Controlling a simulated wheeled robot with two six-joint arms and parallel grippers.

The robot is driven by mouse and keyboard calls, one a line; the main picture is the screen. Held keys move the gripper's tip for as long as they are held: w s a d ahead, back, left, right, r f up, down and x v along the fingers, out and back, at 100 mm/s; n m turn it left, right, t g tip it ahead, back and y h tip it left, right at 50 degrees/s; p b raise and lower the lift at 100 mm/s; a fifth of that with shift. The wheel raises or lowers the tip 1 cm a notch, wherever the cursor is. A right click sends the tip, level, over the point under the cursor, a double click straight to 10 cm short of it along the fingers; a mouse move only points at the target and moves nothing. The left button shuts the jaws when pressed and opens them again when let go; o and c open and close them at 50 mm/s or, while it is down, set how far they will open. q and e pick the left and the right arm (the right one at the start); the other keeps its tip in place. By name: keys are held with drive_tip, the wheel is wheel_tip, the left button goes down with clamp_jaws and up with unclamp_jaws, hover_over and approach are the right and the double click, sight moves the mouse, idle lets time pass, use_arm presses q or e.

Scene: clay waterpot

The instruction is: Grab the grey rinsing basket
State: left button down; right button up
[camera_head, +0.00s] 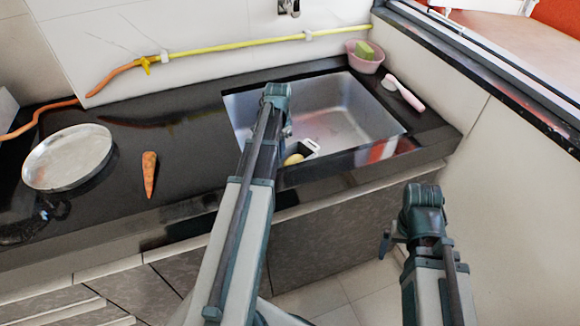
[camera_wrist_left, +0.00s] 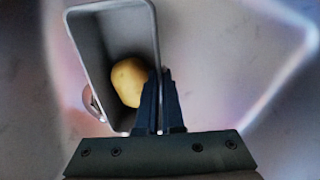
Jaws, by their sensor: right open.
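The grey rinsing basket (camera_wrist_left: 90,50) is a deep rectangular tub in the left wrist view, with a yellow potato (camera_wrist_left: 129,82) inside. My left gripper (camera_wrist_left: 161,72) has its two dark fingers close together on the basket's right wall, one inside and one outside, with the wall pinched between them. In the head view, part of the basket (camera_head: 311,146) and the potato (camera_head: 293,159) show low in the sink beside my left arm. My left fingers are mostly hidden there. My right gripper (camera_head: 387,243) is open and empty, in front of the counter and away from the basket.
The steel sink (camera_head: 345,105) is set in a black counter (camera_head: 190,150). A round metal plate (camera_head: 68,157) and a carrot (camera_head: 149,173) lie to the left. A pink bowl (camera_head: 364,62) with a green sponge and a pink-handled brush (camera_head: 405,94) stand by the sink's right rim.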

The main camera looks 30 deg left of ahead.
idle(0.8)
use_arm(q)
wheel_tip(320, 180, up, 10)
drive_tip(key=p, duration=1)
